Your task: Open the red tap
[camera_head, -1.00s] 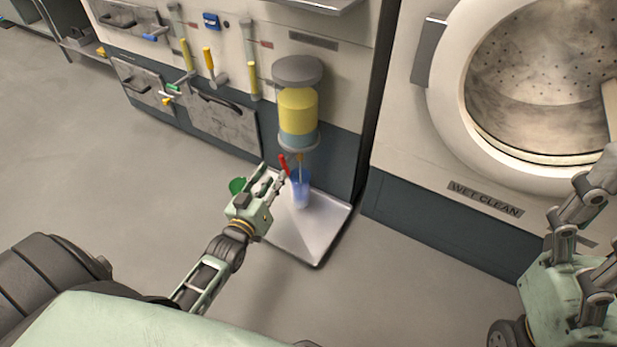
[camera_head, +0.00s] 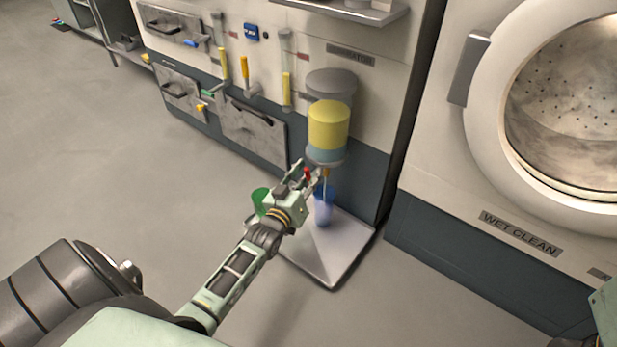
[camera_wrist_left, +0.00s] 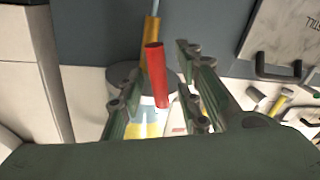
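The red tap handle (camera_head: 307,174) is on the tap under the yellow-filled container (camera_head: 328,126) on the machine front. In the left wrist view the red handle (camera_wrist_left: 156,72) stands between the two fingers, with a brass-coloured stem behind it. My left gripper (camera_head: 309,179) is at the handle. It also shows in the left wrist view (camera_wrist_left: 155,85) with its fingers spread and gaps beside the handle. The head view partly hides the handle behind the fingers. My right gripper is out of view; only a piece of its arm shows at the right edge.
A blue cup (camera_head: 323,211) stands on the metal tray (camera_head: 334,266) below the tap. A green cup (camera_head: 259,198) is left of it, partly behind my left gripper. A washing machine (camera_head: 470,150) stands to the right.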

